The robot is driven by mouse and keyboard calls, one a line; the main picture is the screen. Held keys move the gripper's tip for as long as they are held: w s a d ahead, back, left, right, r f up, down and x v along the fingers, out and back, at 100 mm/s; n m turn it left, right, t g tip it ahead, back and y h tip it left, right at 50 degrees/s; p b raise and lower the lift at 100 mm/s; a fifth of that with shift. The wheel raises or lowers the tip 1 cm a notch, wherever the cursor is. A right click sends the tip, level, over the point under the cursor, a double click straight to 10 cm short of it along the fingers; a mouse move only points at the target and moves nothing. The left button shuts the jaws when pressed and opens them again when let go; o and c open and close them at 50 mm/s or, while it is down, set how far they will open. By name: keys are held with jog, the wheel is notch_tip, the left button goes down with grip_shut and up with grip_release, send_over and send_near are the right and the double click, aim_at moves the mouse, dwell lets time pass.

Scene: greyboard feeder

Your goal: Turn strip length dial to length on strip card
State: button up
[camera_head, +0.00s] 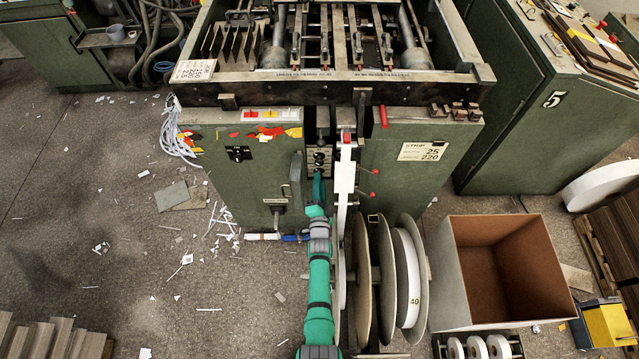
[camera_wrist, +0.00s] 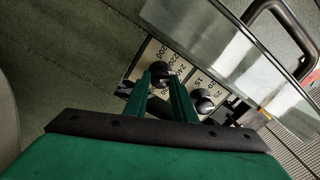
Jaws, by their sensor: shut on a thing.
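The strip card (camera_head: 424,151) is a white label on the green cabinet front, reading STRIP with 25 and 220. The dial plate (camera_head: 319,160) sits in the narrow slot at the machine's middle, partly hidden by my arm. In the wrist view, one black dial knob (camera_wrist: 160,70) lies between the fingertips of my gripper (camera_wrist: 159,82), beside printed numbers around 200, 220 and 240. My gripper is shut on this knob. A second black knob (camera_wrist: 203,101) is to the right, by smaller numbers such as 20 and 15. The knob's exact pointer setting is hidden.
A dark handle (camera_wrist: 285,25) and a shiny metal panel (camera_wrist: 235,55) are close to my gripper. Red-tipped levers (camera_head: 368,171) and large strip reels (camera_head: 408,275) stand to the right of my arm. A brown open box (camera_head: 447,290) is farther right. Paper scraps litter the left floor.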

jog(key=shift+n, duration=0.3)
jog(key=shift+a+f+n, duration=0.1)
jog(key=shift+n, duration=3.5)
jog(key=o, duration=1.1)
jog(key=shift+c, duration=0.2)
jog(key=shift+s, duration=0.15)
jog(key=s, duration=1)
jog(key=shift+s, duration=0.3)
